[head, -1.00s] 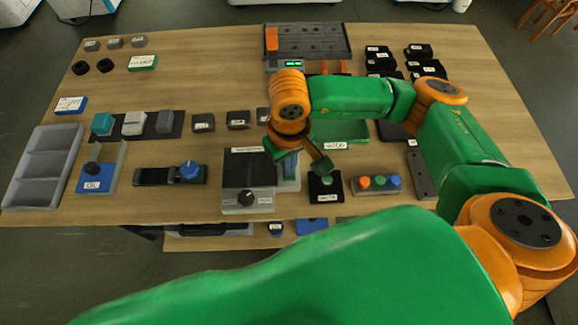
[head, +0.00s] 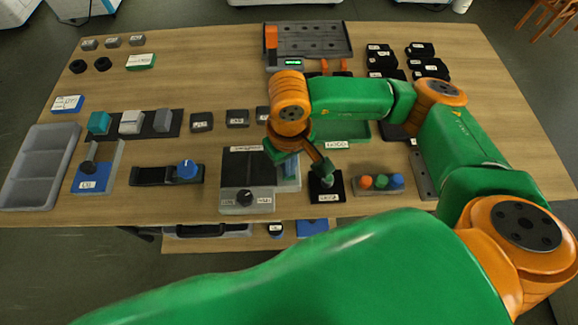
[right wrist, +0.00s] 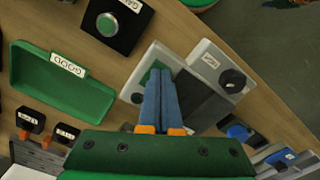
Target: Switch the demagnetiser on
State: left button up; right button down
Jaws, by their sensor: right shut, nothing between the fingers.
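A grey box with a dark top plate (head: 240,172) and a black rotary knob (head: 245,198) stands near the table's front edge. It looks like the demagnetiser, but its label is too small to read. It also shows in the right wrist view (right wrist: 203,98), with its knob (right wrist: 232,80). A pale grey unit with a green patch (right wrist: 140,92) stands beside it. My right gripper (right wrist: 158,74) is shut and empty, its blue fingertips over this pale unit at the green patch. I cannot tell whether they touch it. In the head view my right wrist partly hides the unit. My left gripper is out of view.
A green tray (right wrist: 60,87) lies behind. A slider with a blue knob (head: 187,169) is to the left.

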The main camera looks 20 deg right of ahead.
jog(key=shift+f+b, duration=0.35)
jog(key=shift+b, duration=0.05)
jog(key=shift+s+r, duration=0.1)
jog(key=shift+r+p, duration=1.75)
jog(key=shift+r, duration=1.75)
